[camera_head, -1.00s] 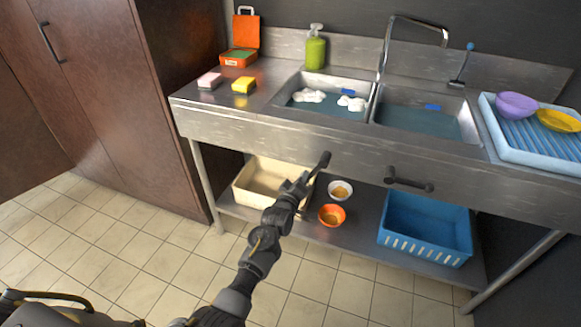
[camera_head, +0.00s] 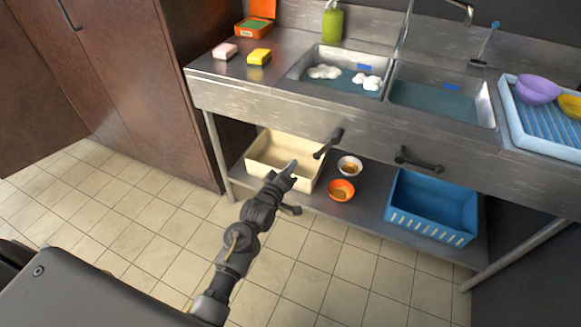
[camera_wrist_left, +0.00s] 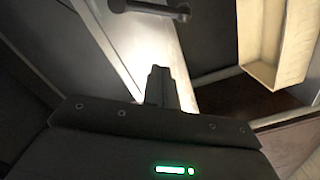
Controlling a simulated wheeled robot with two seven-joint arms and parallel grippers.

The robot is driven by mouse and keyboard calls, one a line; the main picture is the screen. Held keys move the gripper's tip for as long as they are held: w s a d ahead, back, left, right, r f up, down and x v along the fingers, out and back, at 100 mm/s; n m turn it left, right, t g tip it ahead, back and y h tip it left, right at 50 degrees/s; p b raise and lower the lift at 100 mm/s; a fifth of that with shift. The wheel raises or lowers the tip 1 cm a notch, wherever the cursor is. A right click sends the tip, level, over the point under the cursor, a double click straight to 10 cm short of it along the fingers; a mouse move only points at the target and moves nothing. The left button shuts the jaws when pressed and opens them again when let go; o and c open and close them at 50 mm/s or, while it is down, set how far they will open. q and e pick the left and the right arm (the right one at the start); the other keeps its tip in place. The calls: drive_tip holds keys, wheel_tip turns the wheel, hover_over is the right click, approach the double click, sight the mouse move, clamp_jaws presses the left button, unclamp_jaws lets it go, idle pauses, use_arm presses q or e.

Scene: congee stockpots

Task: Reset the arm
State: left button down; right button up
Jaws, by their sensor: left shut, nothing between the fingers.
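My left arm (camera_head: 250,225) reaches up from the bottom of the head view. Its gripper (camera_head: 291,167) is shut and empty, in front of the lower shelf and overlapping the cream bin in the picture. In the left wrist view the closed fingers (camera_wrist_left: 168,85) show at the centre, touching nothing that I can see. A dark handle (camera_wrist_left: 150,8) of the sink unit and part of the cream bin (camera_wrist_left: 275,42) show beyond them. My right gripper is not in view.
The steel sink unit (camera_head: 240,96) stands ahead, with handles (camera_head: 418,161) sticking out. On its lower shelf are the cream bin (camera_head: 262,153), a white bowl (camera_head: 349,166), an orange bowl (camera_head: 341,190) and a blue crate (camera_head: 430,222). Tiled floor (camera_head: 130,215) is clear at left.

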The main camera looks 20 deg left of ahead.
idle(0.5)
